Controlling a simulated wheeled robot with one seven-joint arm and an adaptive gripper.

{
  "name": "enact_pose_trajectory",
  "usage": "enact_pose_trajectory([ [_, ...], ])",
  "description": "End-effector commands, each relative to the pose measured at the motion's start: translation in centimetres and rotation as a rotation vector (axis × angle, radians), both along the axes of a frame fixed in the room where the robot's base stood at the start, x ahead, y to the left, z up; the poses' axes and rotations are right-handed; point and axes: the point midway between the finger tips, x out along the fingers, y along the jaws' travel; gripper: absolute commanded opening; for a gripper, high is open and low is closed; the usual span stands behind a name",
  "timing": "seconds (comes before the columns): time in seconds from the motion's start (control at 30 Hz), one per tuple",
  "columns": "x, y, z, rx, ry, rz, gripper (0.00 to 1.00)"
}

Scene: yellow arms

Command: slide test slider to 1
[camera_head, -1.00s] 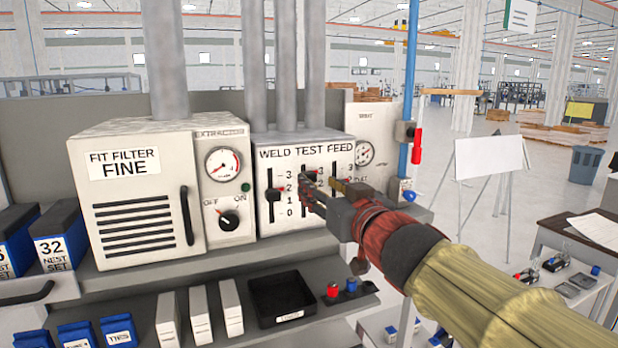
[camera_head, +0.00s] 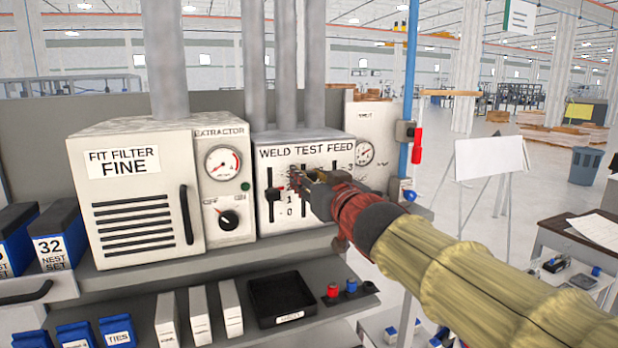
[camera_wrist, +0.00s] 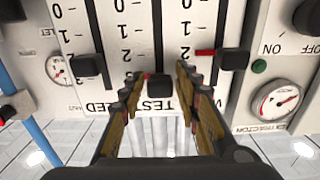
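The WELD TEST FEED panel (camera_head: 315,152) has upright slots with black knobs and number scales. My gripper (camera_head: 296,182) is in front of its middle, hiding the test knob in the head view. In the upside-down wrist view, the test slider knob (camera_wrist: 158,87) lies between the two fingers of my gripper (camera_wrist: 156,74), near the 3 end of its scale. The fingers are apart, with a gap visible on each side of the knob. The weld slider knob (camera_wrist: 233,60) is to the right, with a red pointer near 2. The feed slider knob (camera_wrist: 88,66) is to the left.
The extractor box (camera_head: 222,195) with a gauge and switch stands left of the panel. A blue pole (camera_head: 409,90) with a red handle is to the right. Pipes (camera_head: 286,65) rise above. A shelf with a black tray (camera_head: 281,298) lies below.

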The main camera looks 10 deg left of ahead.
Motion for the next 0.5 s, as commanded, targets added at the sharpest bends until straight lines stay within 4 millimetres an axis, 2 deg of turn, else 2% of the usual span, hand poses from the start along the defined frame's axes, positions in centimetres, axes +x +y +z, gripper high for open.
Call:
enact_pose_trajectory([
  [0.5,-0.02,-0.01,0.01,0.0,0.0,0.0,0.01],
])
